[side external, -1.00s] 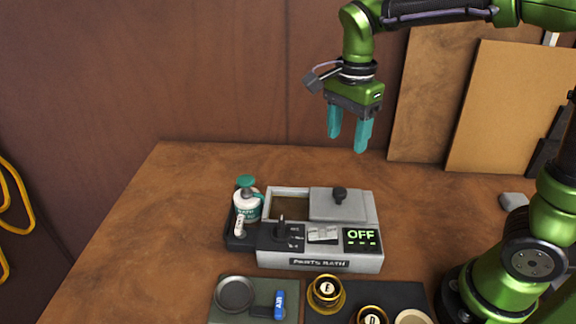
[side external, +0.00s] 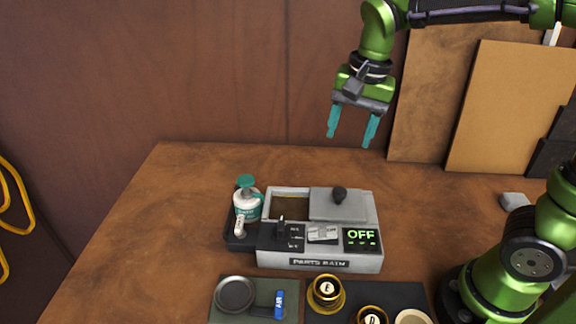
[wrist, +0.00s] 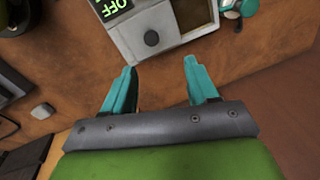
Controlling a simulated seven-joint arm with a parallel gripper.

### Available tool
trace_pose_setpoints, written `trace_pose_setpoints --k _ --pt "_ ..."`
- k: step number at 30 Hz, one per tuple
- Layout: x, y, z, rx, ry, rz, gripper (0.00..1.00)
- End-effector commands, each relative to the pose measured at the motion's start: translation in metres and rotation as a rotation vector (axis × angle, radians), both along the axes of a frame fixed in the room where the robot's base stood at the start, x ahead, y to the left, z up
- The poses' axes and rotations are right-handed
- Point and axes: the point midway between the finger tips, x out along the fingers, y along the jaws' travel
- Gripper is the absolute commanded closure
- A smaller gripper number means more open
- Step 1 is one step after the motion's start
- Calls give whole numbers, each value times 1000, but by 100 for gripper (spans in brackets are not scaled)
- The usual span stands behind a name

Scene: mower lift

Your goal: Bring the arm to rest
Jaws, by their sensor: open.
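My gripper (side external: 351,128) hangs in the air above the back of the bench, with its two teal fingers spread apart and nothing between them. In the wrist view my gripper (wrist: 160,85) also shows open and empty, with brown bench top beyond the fingertips. The grey parts bath (side external: 315,262) stands on the bench below and in front of it, clear of the fingers. Its display (side external: 361,238) reads OFF. A grey lid with a black knob (side external: 340,205) covers the right part of the bath, and the left part is uncovered.
A white and teal bottle (side external: 246,205) stands at the bath's left. A tray (side external: 225,311) with a round dish and a blue AIR tool (side external: 279,304) lies in front, beside a dark mat (side external: 385,291) with brass lettered pieces. Boards (side external: 510,110) lean at the back right.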

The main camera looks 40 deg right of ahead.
Motion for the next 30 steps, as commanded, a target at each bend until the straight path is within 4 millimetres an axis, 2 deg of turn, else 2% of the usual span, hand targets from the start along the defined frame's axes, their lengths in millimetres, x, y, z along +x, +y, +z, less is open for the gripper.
trace_pose_setpoints --k 3,6,10,16,20,30 --pt "-28 -1 -1 7 -156 281 42" --pt "-50 -2 -3 -21 -296 466 42" --pt "-75 -5 -7 -81 -445 605 42" --pt "-96 -10 -7 -117 -539 602 42" --pt "-97 -13 -1 -128 -561 590 42" --pt "-97 -13 -1 -128 -558 588 42"
